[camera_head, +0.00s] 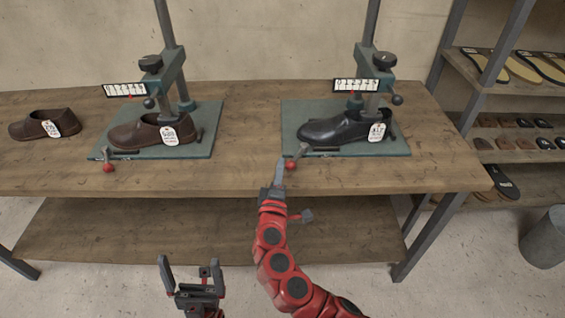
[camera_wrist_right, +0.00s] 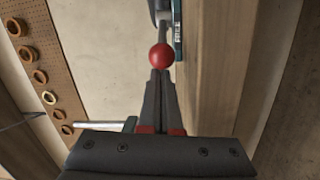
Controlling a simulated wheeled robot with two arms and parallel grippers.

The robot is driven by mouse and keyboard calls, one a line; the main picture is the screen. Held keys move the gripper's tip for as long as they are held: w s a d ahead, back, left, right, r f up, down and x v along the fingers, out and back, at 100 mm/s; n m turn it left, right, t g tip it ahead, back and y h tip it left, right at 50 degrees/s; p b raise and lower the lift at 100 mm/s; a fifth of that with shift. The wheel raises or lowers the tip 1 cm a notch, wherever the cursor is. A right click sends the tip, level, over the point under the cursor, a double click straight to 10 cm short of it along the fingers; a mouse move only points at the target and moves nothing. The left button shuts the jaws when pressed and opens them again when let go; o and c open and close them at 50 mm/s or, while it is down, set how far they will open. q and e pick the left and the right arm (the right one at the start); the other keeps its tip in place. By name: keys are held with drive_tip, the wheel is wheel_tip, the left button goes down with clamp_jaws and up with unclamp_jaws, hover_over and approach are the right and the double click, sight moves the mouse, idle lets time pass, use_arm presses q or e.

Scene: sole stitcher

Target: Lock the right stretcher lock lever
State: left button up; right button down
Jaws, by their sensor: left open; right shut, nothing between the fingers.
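The right stretcher (camera_head: 392,146) holds a black shoe (camera_head: 330,130) on its teal base. Its lock lever ends in a red ball knob (camera_head: 291,165) at the front left of the base. The knob also shows in the right wrist view (camera_wrist_right: 161,56), just beyond my fingertips. My right gripper (camera_head: 280,172) is shut and empty, its tips beside the knob at the table's front; I cannot tell whether they touch it. In the right wrist view, its fingers (camera_wrist_right: 160,76) are together. My left gripper (camera_head: 190,268) is open and empty, low in front of the table.
A left stretcher (camera_head: 205,146) holds a brown shoe (camera_head: 150,132), with its own red-knobbed lever (camera_head: 109,167). Another brown shoe (camera_head: 42,125) lies at the table's left. A shelf of soles (camera_head: 510,67) stands at the right. The tabletop between the stretchers is clear.

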drive_tip(key=shift+f, duration=0.15)
drive_tip(key=shift+d, duration=0.1)
idle(0.3)
drive_tip(key=shift+s+d+r+n+y, duration=0.1)
drive_tip(key=shift+s+r+n+y, duration=0.1)
drive_tip(key=shift+n+y, duration=0.2)
drive_tip(key=shift+d, duration=0.1)
